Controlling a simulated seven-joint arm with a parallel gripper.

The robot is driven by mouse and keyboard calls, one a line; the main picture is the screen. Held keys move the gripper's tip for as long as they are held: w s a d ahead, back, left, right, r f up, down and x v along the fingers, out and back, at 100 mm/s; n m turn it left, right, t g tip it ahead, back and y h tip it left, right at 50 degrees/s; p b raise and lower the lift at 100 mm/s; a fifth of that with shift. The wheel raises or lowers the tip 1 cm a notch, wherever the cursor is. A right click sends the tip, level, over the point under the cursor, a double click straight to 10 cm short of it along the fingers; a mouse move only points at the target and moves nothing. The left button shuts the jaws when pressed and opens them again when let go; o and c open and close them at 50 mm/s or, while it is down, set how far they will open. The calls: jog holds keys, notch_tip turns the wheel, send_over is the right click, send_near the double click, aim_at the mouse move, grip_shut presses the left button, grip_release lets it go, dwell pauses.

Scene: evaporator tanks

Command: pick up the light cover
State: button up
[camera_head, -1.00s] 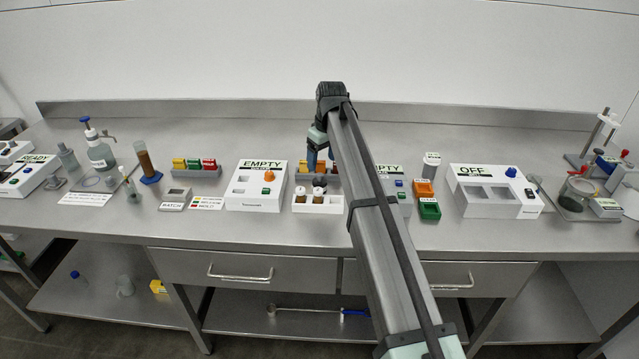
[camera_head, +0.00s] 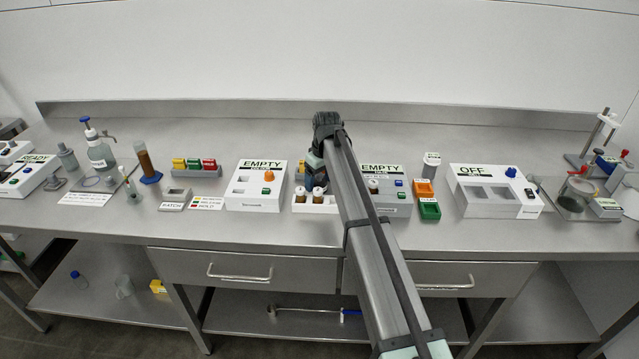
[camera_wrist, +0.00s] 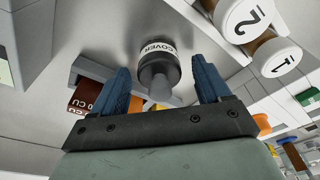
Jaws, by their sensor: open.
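The light cover (camera_wrist: 157,58) shows in the wrist view as a dark round piece with a white band reading "COVER" and a grey knob towards me. My gripper (camera_wrist: 163,78) is open, with its two blue fingers on either side of the cover's knob. The fingers look apart from it; I cannot tell how far the tips stand from the cover in depth. In the head view my gripper (camera_head: 312,182) is low over the bench, mostly covered by my arm, and the cover is hidden.
Two white-capped vials, marked 1 (camera_wrist: 277,58) and 2 (camera_wrist: 243,16), stand close on the right in the wrist view. A grey rack with brown and orange blocks (camera_wrist: 86,97) lies nearby. "EMPTY" boxes (camera_head: 257,195) (camera_head: 388,200) flank the spot in the head view.

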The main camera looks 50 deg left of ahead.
jog(key=shift+c, duration=0.2)
jog(key=c, duration=1)
jog(key=shift+r, duration=0.2)
